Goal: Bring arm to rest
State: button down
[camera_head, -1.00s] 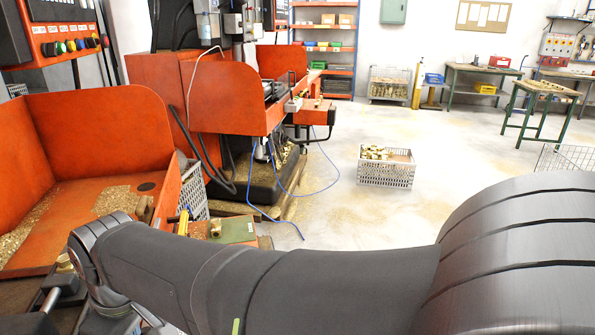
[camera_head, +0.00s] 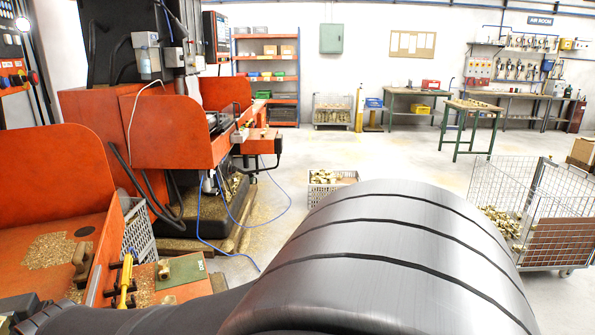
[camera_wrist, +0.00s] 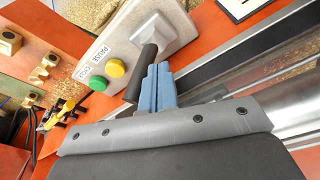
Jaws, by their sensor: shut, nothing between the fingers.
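My gripper (camera_wrist: 158,75) shows in the wrist view with its two blue fingers together and nothing between them. The fingertips are close to a black cylindrical handle (camera_wrist: 139,78); whether they touch it I cannot tell. Beyond them is a pale control box (camera_wrist: 140,28) with a green button (camera_wrist: 98,83) and a yellow button (camera_wrist: 115,67), labelled for pause and cycle. In the head view my dark arm crosses the bottom foreground, and my gripper is out of sight there.
A crate of brass parts (camera_head: 322,186) and a wire cart (camera_head: 490,182) stand on the floor. Open floor (camera_head: 400,160) lies beyond my arm.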

notch_tip(320, 180, up, 9)
jog(key=s, duration=0.1)
jog(key=f, duration=0.6)
jog(key=w+f, duration=0.1)
jog(key=f, duration=0.2)
jog(key=s+d, duration=0.3)
jog(key=s, duration=0.3)
notch_tip(320, 180, up, 9)
jog(key=w+a+r+t+y, duration=0.1)
jog(key=w+a+r, duration=0.1)
jog(key=w, duration=0.2)
jog(key=w+a+r+m+t+y, duration=0.1)
jog(key=w+a+r, duration=0.1)
jog(key=w, duration=0.3)
jog(key=shift+a, duration=0.8)
